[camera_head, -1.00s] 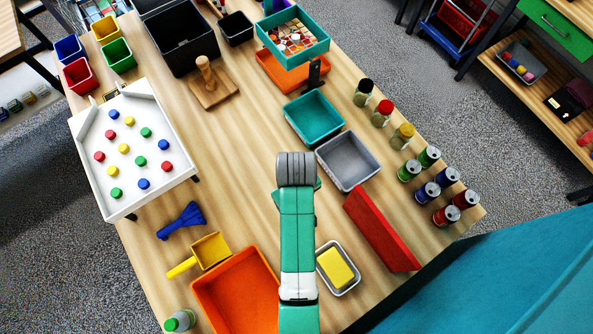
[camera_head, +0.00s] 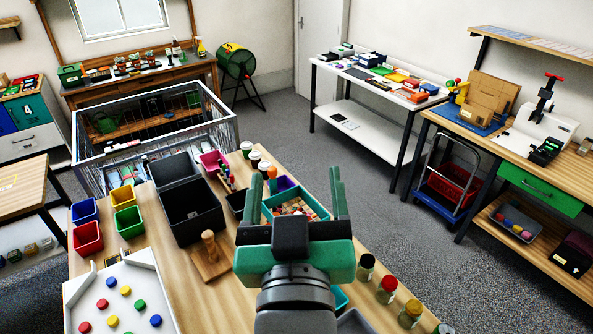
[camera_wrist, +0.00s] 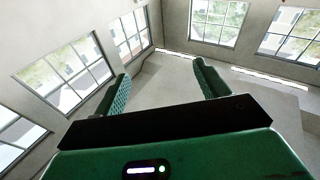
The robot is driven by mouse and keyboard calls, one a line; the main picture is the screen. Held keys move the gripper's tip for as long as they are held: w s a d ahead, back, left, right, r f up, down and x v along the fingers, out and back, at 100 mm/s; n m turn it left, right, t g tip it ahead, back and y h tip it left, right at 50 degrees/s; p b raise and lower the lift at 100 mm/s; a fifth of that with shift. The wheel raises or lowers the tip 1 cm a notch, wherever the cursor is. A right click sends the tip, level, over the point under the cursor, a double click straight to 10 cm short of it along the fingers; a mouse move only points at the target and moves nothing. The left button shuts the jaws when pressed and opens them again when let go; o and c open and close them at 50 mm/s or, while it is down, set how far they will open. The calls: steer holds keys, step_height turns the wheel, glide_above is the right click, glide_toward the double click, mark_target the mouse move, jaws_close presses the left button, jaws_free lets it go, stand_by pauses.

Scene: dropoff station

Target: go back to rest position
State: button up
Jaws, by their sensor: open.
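My gripper (camera_head: 293,205) is in the lower middle of the head view, raised above the wooden table. Its two green fingers point away from me and stand wide apart with nothing between them. In the wrist view my gripper (camera_wrist: 160,80) is also open and empty, and behind it are only walls and windows. Part of the table top and a teal bin (camera_head: 322,211) of small pieces lie behind my gripper and are partly hidden by it.
The wooden table (camera_head: 150,246) holds a black bin (camera_head: 194,221), a wooden block with a knob (camera_head: 210,256), a white tray of coloured discs (camera_head: 160,283) and several jars. A wire cage cart (camera_head: 230,130) stands behind. Open floor (camera_head: 330,160) lies to the right.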

steer(key=s+r+m+t, duration=0.1)
steer(key=s+r+t, duration=0.4)
steer(key=s+r, duration=0.4)
step_height(320, 180, up, 3)
steer(key=shift+s, duration=0.3)
